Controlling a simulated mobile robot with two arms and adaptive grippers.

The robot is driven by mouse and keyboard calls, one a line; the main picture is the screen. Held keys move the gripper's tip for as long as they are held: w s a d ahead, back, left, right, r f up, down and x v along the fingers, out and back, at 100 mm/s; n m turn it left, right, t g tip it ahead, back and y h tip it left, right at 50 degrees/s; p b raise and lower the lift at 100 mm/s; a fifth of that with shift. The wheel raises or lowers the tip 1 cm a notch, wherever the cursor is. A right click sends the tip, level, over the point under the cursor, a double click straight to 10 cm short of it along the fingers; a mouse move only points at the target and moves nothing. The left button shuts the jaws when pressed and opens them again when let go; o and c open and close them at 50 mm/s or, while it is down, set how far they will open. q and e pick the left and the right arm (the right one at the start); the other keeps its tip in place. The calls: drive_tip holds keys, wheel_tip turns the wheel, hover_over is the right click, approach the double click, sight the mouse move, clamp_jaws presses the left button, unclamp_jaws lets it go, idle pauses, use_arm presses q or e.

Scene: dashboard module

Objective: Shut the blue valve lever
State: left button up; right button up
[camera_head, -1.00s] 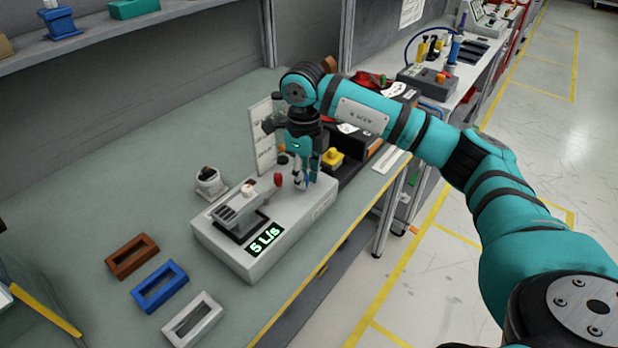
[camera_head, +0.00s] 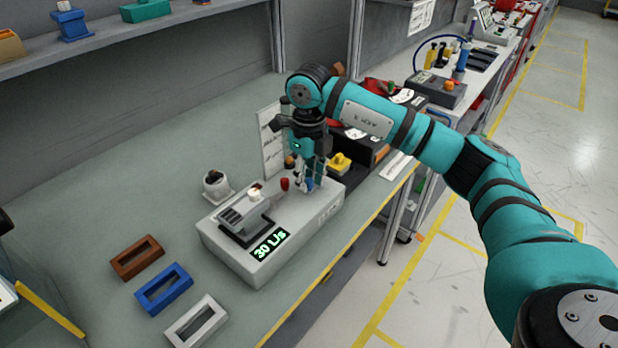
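The dashboard module (camera_head: 300,250) is a pale grey box on the bench, with a green display (camera_head: 270,244) reading 30 L/s. On its top stand a red-knobbed lever (camera_head: 285,184) and, to its right, a small blue piece (camera_head: 309,183) that looks like the blue valve lever. My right gripper (camera_head: 311,182) points down at the blue lever, with its fingers at or around it. The fingers are small and partly cover the lever, so I cannot tell whether they grip it. My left gripper is not in view.
A grey device with a white knob (camera_head: 255,193) sits on the module's left part. Brown (camera_head: 137,257), blue (camera_head: 163,288) and white (camera_head: 196,321) frames lie at the left front. A yellow-topped block (camera_head: 340,163) and dark boxes stand close right of the gripper. The bench behind the module is mostly clear.

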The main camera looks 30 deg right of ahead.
sight(309, 179)
drive_tip(key=shift+o, duration=1.2)
drive_tip(key=shift+f, duration=0.1)
wheel_tip(309, 179, up, 12)
